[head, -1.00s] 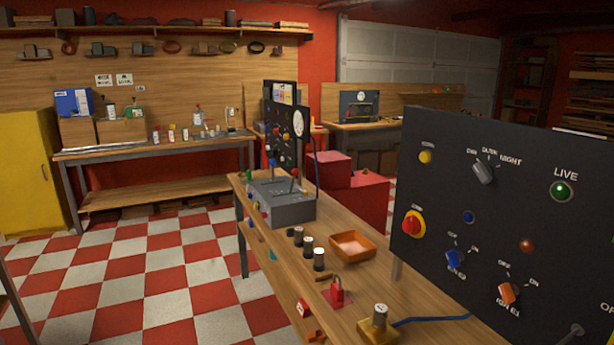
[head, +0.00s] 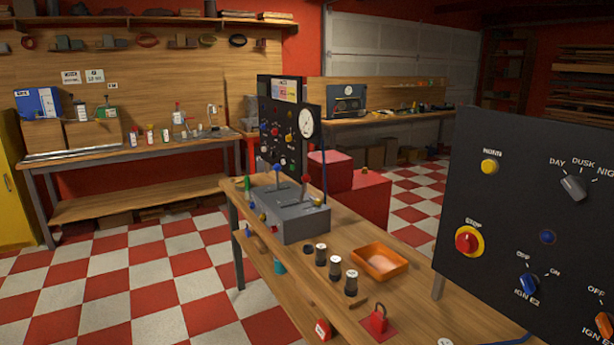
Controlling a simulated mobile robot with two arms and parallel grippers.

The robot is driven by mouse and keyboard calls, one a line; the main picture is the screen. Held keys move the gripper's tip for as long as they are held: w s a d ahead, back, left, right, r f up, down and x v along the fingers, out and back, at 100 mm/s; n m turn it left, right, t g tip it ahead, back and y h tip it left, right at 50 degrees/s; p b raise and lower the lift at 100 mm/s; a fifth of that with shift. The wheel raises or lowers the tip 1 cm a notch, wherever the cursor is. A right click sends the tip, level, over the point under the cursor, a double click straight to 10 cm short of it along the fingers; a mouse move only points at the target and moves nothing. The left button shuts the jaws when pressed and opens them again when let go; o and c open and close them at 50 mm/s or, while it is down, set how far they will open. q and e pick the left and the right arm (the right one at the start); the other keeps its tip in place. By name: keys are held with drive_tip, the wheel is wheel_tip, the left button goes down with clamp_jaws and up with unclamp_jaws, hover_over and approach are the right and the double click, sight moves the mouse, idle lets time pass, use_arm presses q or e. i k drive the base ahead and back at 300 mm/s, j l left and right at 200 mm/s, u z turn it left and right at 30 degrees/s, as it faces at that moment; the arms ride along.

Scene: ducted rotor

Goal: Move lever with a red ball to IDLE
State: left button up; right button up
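A grey lever box (head: 292,222) stands on the wooden workbench in the middle of the head view. A lever with a red ball (head: 306,179) rises from its top, on the right side. A lever with a blue ball (head: 278,168) stands to its left, and a green knob (head: 247,182) shows at the box's left end. Any IDLE marking is too small to read, so I cannot tell the red-ball lever's position. Neither of my grippers is in view.
A black switch panel (head: 510,215) stands close on the right. An orange tray (head: 379,262), several dark cylinders and a red padlock (head: 378,319) lie on the workbench (head: 430,318). A gauge panel (head: 308,150) stands behind the lever box. The checkered floor (head: 130,290) at left is clear.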

sight(306, 178)
drive_tip(key=i+j+z, duration=0.1)
drive_tip(key=z, duration=0.45)
drive_tip(key=i+j+z, duration=0.35)
drive_tip(key=j, duration=0.3)
drive_tip(key=i+j+z, duration=0.15)
drive_tip(key=j, duration=0.2)
drive_tip(key=i+j+z, duration=0.15)
drive_tip(key=j, duration=0.2)
drive_tip(key=i, duration=0.05)
